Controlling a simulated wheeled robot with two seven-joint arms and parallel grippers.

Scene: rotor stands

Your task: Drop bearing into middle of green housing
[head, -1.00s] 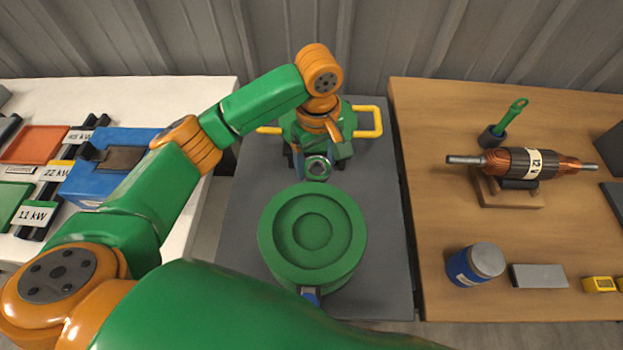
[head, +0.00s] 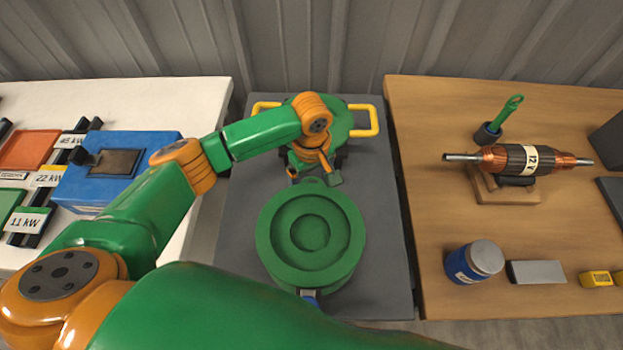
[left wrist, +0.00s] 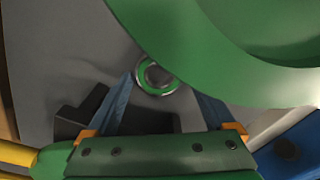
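The green housing (head: 264,230) is a round part with a stepped recess. It stands on the grey mat in the middle of the head view, its recess facing up, and its rim fills the upper right of the left wrist view (left wrist: 215,70). The bearing (left wrist: 140,80) is a small metal ring with green inside. It sits between the fingertips of my left gripper (left wrist: 157,80), which look closed on its sides, over the housing's outer edge. In the head view the bearing is hidden or cannot be made out. My right gripper is not in view.
The wooden table (head: 425,200) at right holds a copper rotor (head: 520,160), brush and blue jar (head: 462,268). The white table at left holds a blue box (head: 110,175) and labelled trays.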

